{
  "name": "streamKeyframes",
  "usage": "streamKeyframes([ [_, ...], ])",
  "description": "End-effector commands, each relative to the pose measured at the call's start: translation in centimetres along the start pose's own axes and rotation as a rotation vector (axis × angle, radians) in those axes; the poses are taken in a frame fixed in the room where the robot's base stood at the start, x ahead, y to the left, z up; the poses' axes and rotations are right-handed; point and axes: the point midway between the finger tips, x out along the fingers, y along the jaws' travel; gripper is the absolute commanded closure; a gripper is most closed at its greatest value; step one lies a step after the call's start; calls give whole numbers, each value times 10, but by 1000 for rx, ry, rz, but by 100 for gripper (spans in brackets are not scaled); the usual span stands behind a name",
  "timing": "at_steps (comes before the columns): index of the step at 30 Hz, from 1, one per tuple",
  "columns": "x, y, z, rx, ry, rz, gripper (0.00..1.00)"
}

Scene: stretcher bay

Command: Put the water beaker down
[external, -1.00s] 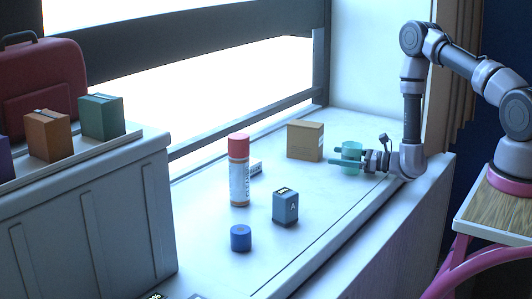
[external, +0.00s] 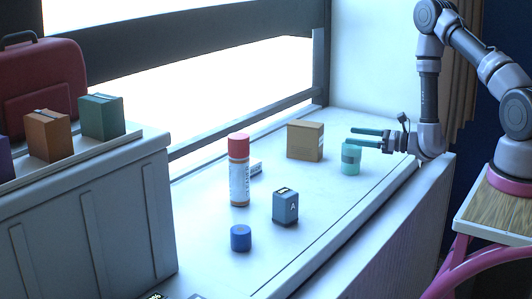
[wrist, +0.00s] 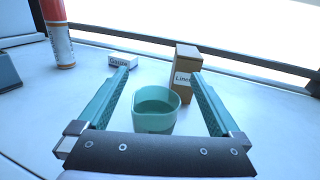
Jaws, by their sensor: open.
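The water beaker is a teal cup (external: 350,160) standing upright on the white surface near its right end. In the wrist view the beaker (wrist: 156,108) shows its open top, with a darker teal inside. My gripper (external: 366,137) is open, with its teal fingers level and above the beaker's rim in the external view. In the wrist view the two fingers of my gripper (wrist: 160,85) are spread wide, with the beaker between and apart from them. The gripper holds nothing.
A brown linen box (external: 305,141) stands just behind the beaker, left in the external view. A small white gauze box (wrist: 122,61), a red-capped canister (external: 239,170), a blue-grey box (external: 285,206) and a blue cylinder (external: 240,238) stand further left.

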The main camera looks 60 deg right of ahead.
Motion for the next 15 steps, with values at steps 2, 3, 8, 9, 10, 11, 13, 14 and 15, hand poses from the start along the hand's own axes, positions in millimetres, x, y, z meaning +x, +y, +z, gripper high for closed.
streamKeyframes([
  [2, 1, 2, 4, -4, -3, 10, 0],
  [3, 4, 5, 10, -10, -9, 28, 0],
  [8, 19, 44, 67, -78, -58, 224, 0],
  [9, 21, 60, 88, -109, -73, 301, 0],
  [10, 22, 74, 103, -135, -83, 363, 0],
  [11, 21, 88, 118, -163, -90, 426, 0],
  [13, 15, 121, 150, -235, -100, 572, 0],
  [14, 11, 135, 162, -269, -101, 633, 0],
  [15, 4, 152, 177, -316, -101, 711, 0],
])
